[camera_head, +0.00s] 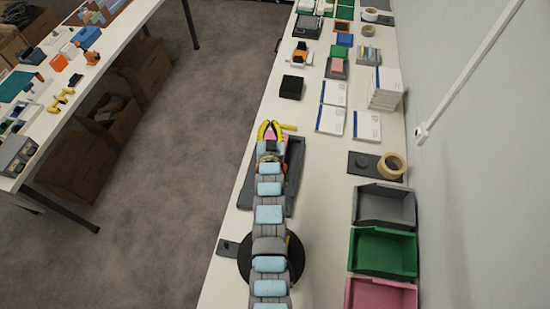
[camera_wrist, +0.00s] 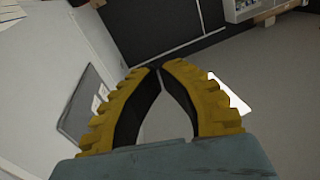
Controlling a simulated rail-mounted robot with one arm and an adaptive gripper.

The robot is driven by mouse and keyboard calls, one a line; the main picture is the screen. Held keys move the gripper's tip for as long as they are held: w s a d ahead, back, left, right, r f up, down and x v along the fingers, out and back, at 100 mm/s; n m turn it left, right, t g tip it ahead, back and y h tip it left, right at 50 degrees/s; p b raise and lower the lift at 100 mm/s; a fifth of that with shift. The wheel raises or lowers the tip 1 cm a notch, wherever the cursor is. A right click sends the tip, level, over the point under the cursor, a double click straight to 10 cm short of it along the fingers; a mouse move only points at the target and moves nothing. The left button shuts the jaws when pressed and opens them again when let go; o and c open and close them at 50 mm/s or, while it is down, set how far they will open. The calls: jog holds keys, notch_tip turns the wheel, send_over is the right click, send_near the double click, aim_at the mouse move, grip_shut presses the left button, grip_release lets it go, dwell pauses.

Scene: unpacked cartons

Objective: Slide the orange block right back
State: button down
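My gripper (camera_head: 268,124) has two yellow fingers with black inner pads and hangs over the near worktable (camera_head: 236,200). In the wrist view the fingertips (camera_wrist: 160,66) meet, with an empty gap behind them. Small orange patches (camera_head: 285,168) show beside my wrist, over a dark grey tray (camera_head: 295,180); my arm covers most of this spot, so I cannot tell whether they belong to a block. Another orange piece (camera_head: 299,56) lies on a white and grey item farther up the table. Something pink shows between or under the fingers in the head view.
A black box (camera_head: 292,87) and white boxes (camera_head: 333,93) lie beyond my gripper. A tape roll (camera_head: 392,165) and grey, green (camera_head: 383,252) and pink bins line the right side by the wall. A second cluttered table (camera_head: 120,30) stands across the floor.

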jog(key=shift+w+d+f+m+g+h+b, duration=0.15)
jog(key=shift+w+d+f+m+g+b, duration=0.2)
jog(key=shift+f+g+b, duration=1.75)
jog(key=shift+w+d+f+m+g+h+b, duration=0.1)
jog(key=shift+w+f+g+b, duration=0.35)
jog(key=shift+f+g, duration=3.3)
jog(key=shift+w+d+f+m+g+h+b, duration=0.35)
jog(key=shift+f+g+b, duration=0.9)
jog(key=shift+f, duration=3.15)
jog(key=shift+w+a+f+b, duration=0.1)
jog(key=shift+w+f+b, duration=0.2)
jog(key=shift+f, duration=0.4)
jog(key=b+x, duration=0.2)
jog(key=b, duration=0.1)
jog(key=shift+s, duration=0.1)
jog(key=shift+r+p, duration=0.15)
jog(key=shift+p, duration=0.15)
